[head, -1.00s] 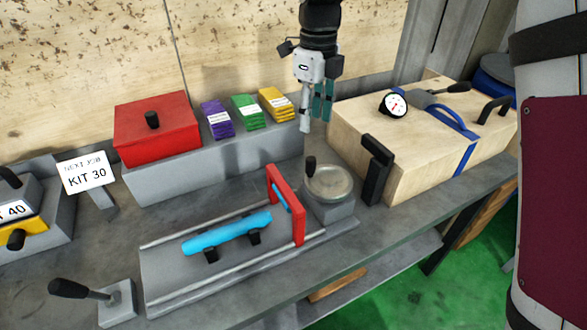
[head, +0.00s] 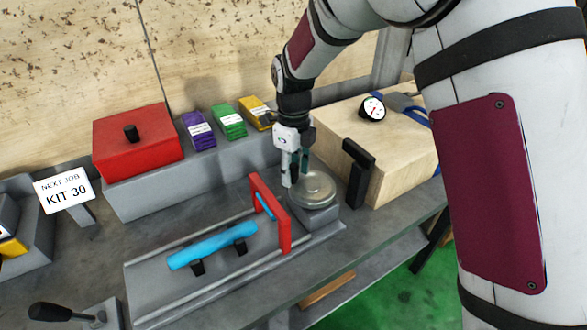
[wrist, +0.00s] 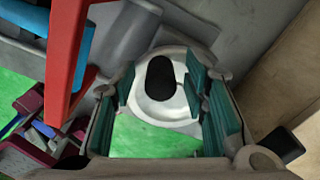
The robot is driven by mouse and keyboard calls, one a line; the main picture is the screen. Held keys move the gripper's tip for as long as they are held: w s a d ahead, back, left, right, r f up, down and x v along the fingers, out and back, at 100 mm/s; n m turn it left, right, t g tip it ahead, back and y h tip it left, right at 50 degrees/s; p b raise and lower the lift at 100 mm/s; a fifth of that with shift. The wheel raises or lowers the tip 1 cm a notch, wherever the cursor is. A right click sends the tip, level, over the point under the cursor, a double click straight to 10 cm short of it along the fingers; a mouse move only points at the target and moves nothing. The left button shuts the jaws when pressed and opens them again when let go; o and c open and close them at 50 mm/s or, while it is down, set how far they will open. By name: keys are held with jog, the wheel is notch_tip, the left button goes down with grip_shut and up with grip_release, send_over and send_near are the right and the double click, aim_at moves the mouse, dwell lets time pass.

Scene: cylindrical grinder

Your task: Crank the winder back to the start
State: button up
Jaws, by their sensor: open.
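The winder is a pale round disc (head: 318,188) on a grey block at the right end of the slide bed. In the head view its black crank knob is hidden by my gripper (head: 293,170). In the wrist view the black knob (wrist: 160,77) stands on the disc, between the teal-padded fingers of my gripper (wrist: 166,95). The fingers are open and apart on either side of the knob; contact is not visible. A red upright frame (head: 282,228) stands just left of the winder, and a blue bar (head: 212,246) lies along the bed.
A wooden box (head: 395,140) with a black handle (head: 357,172) and a dial gauge (head: 372,108) stands right of the winder. A grey ledge behind holds a red box (head: 138,145) and several coloured packs (head: 229,121). A lever (head: 62,312) stands front left.

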grip_shut()
jog(key=shift+s+n, duration=0.1)
jog(key=shift+n, duration=0.2)
